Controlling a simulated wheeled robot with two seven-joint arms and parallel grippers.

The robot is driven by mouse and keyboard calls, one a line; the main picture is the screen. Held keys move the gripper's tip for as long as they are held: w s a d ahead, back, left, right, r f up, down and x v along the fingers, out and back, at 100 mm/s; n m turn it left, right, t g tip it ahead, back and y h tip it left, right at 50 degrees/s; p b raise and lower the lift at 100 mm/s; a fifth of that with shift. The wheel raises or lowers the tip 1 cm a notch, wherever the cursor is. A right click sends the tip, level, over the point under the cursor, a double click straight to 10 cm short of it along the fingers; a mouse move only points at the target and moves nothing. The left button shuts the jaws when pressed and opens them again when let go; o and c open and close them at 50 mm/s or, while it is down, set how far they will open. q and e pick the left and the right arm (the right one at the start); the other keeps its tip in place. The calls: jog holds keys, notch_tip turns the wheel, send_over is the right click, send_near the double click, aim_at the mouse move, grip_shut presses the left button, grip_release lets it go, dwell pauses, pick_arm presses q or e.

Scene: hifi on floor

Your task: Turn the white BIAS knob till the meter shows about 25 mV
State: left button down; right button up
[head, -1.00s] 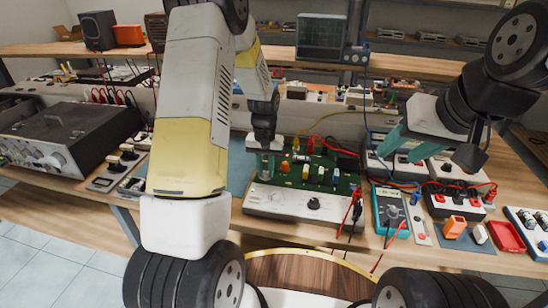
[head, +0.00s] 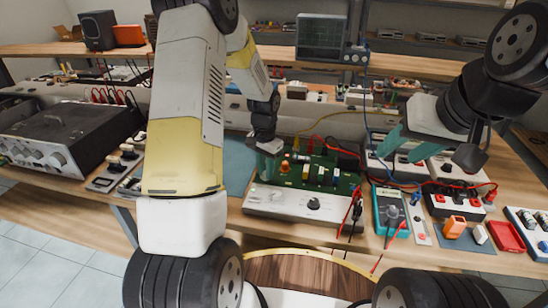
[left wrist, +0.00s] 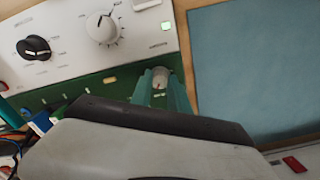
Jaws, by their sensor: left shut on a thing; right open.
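My left gripper (head: 268,165) points down at the left end of the green circuit board (head: 345,183). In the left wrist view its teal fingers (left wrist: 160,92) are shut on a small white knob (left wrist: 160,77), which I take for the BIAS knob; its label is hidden. The knob stands on the green board beside the white front panel (left wrist: 70,72). The teal hand-held meter (head: 391,209) lies right of the board; its reading is too small to read. My right gripper (head: 407,146) is open and empty, above the right side of the bench.
The front panel carries a larger white knob (left wrist: 102,28) and a black knob (left wrist: 36,48). Red and black leads (head: 355,210) hang between board and meter. A dark amplifier box (head: 70,135) stands left. A blue-grey mat (head: 238,160) lies left of the board.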

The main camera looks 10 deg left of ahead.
pick_arm(q)
jog(key=c, duration=1.3)
grip_release()
jog(key=shift+o, duration=0.2)
notch_tip(320, 180, up, 7)
jog(key=shift+r, duration=0.45)
